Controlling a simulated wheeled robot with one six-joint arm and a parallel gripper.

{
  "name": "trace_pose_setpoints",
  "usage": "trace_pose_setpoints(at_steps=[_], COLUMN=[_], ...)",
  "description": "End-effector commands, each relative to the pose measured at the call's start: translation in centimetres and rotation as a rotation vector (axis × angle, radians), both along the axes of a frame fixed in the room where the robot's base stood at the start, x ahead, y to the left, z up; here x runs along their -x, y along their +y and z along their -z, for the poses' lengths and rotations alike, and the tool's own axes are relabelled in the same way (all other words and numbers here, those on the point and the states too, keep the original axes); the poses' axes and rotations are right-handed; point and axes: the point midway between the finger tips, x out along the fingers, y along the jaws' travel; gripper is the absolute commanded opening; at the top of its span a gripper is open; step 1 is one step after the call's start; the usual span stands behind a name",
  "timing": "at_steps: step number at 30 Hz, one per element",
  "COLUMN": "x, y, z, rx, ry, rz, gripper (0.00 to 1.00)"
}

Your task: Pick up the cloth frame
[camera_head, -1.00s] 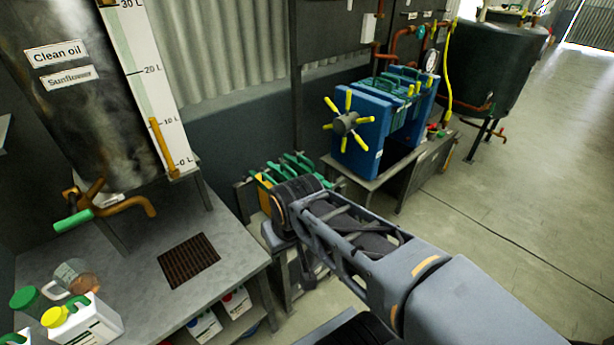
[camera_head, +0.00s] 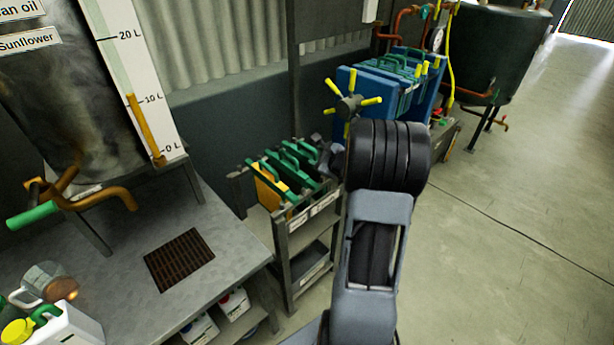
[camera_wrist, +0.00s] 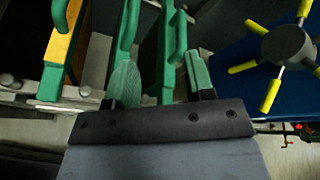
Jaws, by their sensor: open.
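Several frames with green handles stand upright side by side in a metal rack (camera_head: 279,228). One frame has an orange-yellow face (camera_head: 266,189) and also shows at the left of the wrist view (camera_wrist: 62,48). A green-handled frame (camera_wrist: 168,45) appears between the fingers in the wrist view; contact is not clear. In the head view my gripper (camera_head: 328,158) is at the rack's right end, partly hidden by my wrist.
A blue press (camera_head: 358,88) with a yellow-spoked handwheel (camera_head: 348,104) stands just behind and right of the rack. A steel table (camera_head: 222,235) with a drain grate (camera_head: 179,260) and an oil tank (camera_head: 60,110) is at left. Floor (camera_head: 500,240) at right is clear.

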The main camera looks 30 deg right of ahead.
Motion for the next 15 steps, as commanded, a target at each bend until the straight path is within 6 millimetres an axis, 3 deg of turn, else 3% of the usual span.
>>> trace_pose_setpoints(at_steps=[4,15], x=[-0.4,-6.2], y=[-2.7,-3.5], z=[1.4,3.4], rx=[-0.056,-0.067], ry=[-0.019,-0.024], rz=[0.098,0.117], gripper=[0.49,0.49])
